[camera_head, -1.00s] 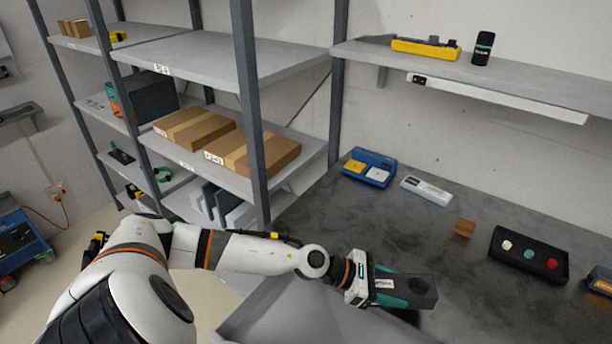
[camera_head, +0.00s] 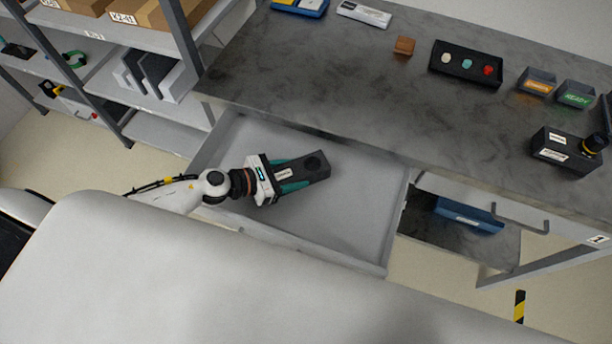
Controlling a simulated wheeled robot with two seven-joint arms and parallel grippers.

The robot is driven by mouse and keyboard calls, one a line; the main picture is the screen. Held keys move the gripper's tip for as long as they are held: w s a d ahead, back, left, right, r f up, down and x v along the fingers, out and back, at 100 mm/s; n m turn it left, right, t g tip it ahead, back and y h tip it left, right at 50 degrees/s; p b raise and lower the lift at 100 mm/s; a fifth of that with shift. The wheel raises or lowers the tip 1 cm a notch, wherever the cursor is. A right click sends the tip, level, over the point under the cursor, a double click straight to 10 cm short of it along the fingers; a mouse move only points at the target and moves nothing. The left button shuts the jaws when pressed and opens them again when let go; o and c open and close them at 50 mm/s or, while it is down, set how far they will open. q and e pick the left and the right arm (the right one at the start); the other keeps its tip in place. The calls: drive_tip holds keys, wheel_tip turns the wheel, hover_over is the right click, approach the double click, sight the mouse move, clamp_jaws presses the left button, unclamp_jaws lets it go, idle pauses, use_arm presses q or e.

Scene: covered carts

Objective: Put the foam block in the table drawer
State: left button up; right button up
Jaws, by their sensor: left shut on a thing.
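The table drawer (camera_head: 350,225) is pulled out below the dark tabletop, and its grey inside looks empty. My left gripper (camera_head: 298,178) is over the left part of the drawer, its green fingers shut on a dark grey block (camera_head: 314,166), which I take to be the foam block. The block has a round dark mark at its far end. I cannot tell whether it touches the drawer floor or hangs above it. My right gripper is not in view.
The tabletop (camera_head: 330,75) carries a small brown cube (camera_head: 404,46), a black tray with buttons (camera_head: 466,65), small label bins (camera_head: 537,82) and a black device (camera_head: 566,150). A shelf rack (camera_head: 180,40) stands left. A blue bin (camera_head: 468,214) sits below right.

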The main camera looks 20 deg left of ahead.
sight(307, 174)
use_arm(q)
drive_tip(key=shift+f, duration=0.55)
drive_tip(key=w+d+p, duration=0.2)
drive_tip(key=w+d, duration=0.1)
drive_tip(key=shift+r, duration=0.15)
drive_tip(key=shift+s+f, duration=0.1)
drive_tip(key=shift+f, duration=0.75)
drive_tip(key=shift+f+b, duration=0.2)
drive_tip(key=shift+b, duration=0.15)
drive_tip(key=o, duration=1)
drive_tip(key=shift+r, duration=0.1)
